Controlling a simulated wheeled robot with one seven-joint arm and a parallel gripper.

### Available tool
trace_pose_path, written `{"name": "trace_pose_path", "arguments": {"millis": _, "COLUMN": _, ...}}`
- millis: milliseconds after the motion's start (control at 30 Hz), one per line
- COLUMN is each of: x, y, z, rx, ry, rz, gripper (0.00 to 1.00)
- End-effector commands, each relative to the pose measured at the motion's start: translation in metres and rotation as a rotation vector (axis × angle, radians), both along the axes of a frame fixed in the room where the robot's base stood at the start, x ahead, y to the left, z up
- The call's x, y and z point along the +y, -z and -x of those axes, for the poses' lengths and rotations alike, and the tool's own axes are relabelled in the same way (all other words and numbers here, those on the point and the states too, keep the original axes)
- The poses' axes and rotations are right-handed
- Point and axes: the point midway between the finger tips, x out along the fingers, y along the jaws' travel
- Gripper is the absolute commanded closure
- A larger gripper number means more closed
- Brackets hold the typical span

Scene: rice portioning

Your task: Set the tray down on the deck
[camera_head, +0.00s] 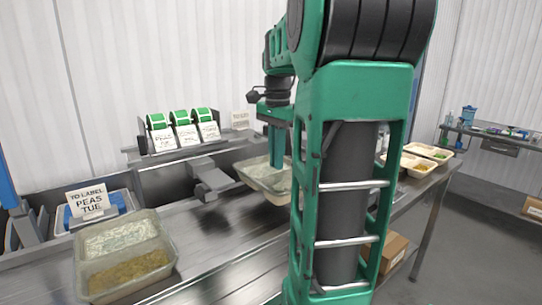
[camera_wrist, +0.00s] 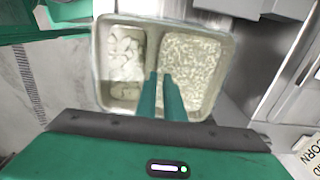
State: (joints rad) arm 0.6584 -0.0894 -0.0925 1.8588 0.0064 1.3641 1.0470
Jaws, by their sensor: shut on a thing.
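My gripper (camera_head: 277,160) is shut on a pale two-compartment tray (camera_head: 250,183) at the middle of the metal deck (camera_head: 215,240). In the wrist view the two green fingers (camera_wrist: 163,90) are close together at the divider of the tray (camera_wrist: 97,62). Its left compartment holds pale pieces, and its right one holds rice-like grains. In the head view the tray looks slightly tilted and sits low over the deck beside the label equipment. My arm hides its right end. I cannot tell whether its underside touches the deck.
Another filled tray (camera_head: 82,275) stands at the deck's front left. Behind it is a sign (camera_head: 88,199) reading "TO LABEL PEAS TUE" on a blue-lined bin. Three green label rolls (camera_head: 181,117) stand at the back. More trays (camera_head: 428,151) sit at right. Bare deck lies between.

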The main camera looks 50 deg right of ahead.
Motion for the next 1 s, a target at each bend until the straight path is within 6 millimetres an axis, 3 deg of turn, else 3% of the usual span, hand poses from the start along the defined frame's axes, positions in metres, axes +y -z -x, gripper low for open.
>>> {"name": "trace_pose_path", "arguments": {"millis": 500, "x": -0.002, "y": 0.039, "z": 0.002, "rx": 0.001, "ry": 0.005, "rz": -0.001, "gripper": 1.00}}
{"name": "trace_pose_path", "arguments": {"millis": 1000, "x": -0.003, "y": 0.045, "z": 0.002, "rx": -0.001, "ry": 0.005, "rz": 0.000, "gripper": 1.00}}
